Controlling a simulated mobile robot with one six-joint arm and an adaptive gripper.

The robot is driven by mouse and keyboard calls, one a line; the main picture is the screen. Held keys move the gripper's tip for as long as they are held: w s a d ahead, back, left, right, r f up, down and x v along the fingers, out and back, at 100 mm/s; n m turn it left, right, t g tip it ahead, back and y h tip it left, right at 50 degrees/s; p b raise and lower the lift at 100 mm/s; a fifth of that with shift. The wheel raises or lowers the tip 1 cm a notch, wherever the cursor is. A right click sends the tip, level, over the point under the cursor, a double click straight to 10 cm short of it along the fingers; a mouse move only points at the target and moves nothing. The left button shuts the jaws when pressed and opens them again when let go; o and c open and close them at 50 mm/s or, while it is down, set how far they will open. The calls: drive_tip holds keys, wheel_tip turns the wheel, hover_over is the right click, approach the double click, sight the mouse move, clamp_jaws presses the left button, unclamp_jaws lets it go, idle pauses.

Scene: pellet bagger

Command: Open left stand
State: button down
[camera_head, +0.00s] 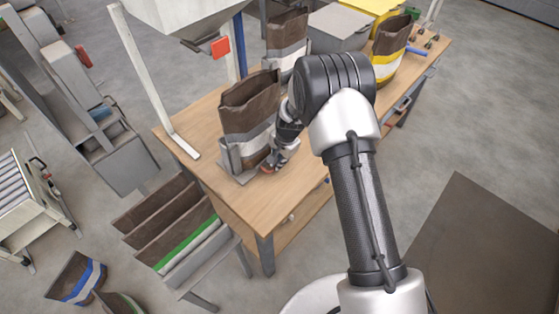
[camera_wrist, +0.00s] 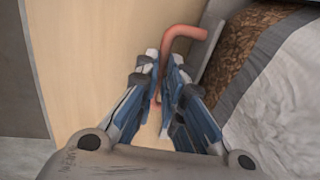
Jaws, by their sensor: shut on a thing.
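The left stand (camera_head: 229,165) is a grey metal holder on the wooden table, around the lower part of an upright, open-topped brown bag (camera_head: 247,110) with a pale band. My gripper (camera_head: 270,165) is low at the stand's right side. In the wrist view, my gripper (camera_wrist: 162,92) is shut on a bent, orange-red handle (camera_wrist: 183,33). The handle's bend shows beyond the fingertips; the gripped part is mostly hidden. The stand's grey edge (camera_wrist: 208,60) and the bag (camera_wrist: 285,95) are right of the fingers there.
The wooden table (camera_head: 290,195) has bare top in front of my gripper. A second brown bag (camera_head: 287,42) and a yellow-banded bag (camera_head: 388,50) stand farther back. A white post (camera_head: 150,80) rises at the table's left; a bag rack (camera_head: 190,245) is below.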

drive_tip(key=c, duration=1.7)
unclamp_jaws()
drive_tip(key=shift+r, duration=0.1)
drive_tip(key=r, duration=0.4)
drive_tip(key=s+d+r, duration=0.1)
drive_tip(key=r, duration=0.6)
drive_tip(key=shift+s+d+r, duration=0.2)
drive_tip(key=shift+d+r, duration=0.05)
drive_tip(key=shift+r, duration=0.1)
